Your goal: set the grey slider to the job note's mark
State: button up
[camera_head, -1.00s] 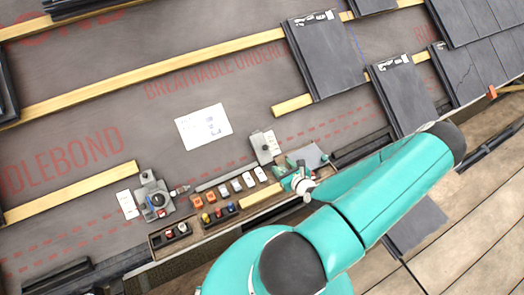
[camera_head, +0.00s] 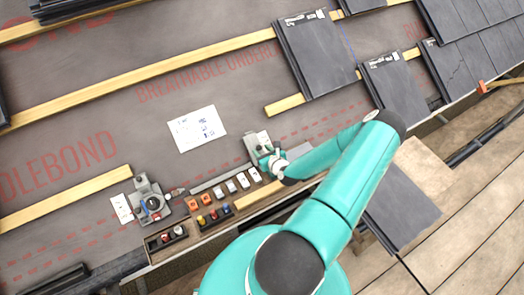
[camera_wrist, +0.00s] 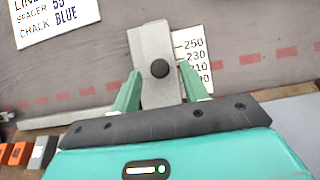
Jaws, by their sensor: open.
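The grey slider (camera_wrist: 154,42) is a flat grey plate with a round black knob in the wrist view. It also shows in the head view (camera_head: 251,146), partly hidden by my gripper. A white scale (camera_wrist: 191,50) lies along its right side, with 250, 230 and 210 legible and a lower figure partly covered. My gripper (camera_wrist: 162,90) is open, one green finger on each side of the slider's lower part; I cannot tell whether they touch it. The job note (camera_head: 198,129) lies up-left of the slider. Its visible lines (camera_wrist: 55,18) read "SPACER 55" and "CHALK BLUE"; its top line is cut off.
A grey rail (camera_head: 208,185) runs left from the slider. A tool tray (camera_head: 206,217) with several coloured blocks lies below. A device with a dark round dial (camera_head: 152,204) stands at the left. Stacked dark tiles (camera_head: 318,55) and wooden battens (camera_head: 140,82) lie above.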

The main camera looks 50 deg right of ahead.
jog(key=shift+w+d+f, duration=0.1)
jog(key=shift+w, duration=0.15)
grip_shut()
jog(key=shift+s+a+f, duration=0.2)
jog(key=shift+s+f, duration=0.25)
jog(key=shift+s, duration=0.2)
jog(key=shift+s+a+f, duration=0.2)
jog(key=shift+s+f, duration=0.25)
jog(key=shift+s, duration=0.15)
grip_release()
jog(key=v, duration=1.3)
jog(key=shift+s+r, duration=0.15)
jog(key=shift+s, duration=0.25)
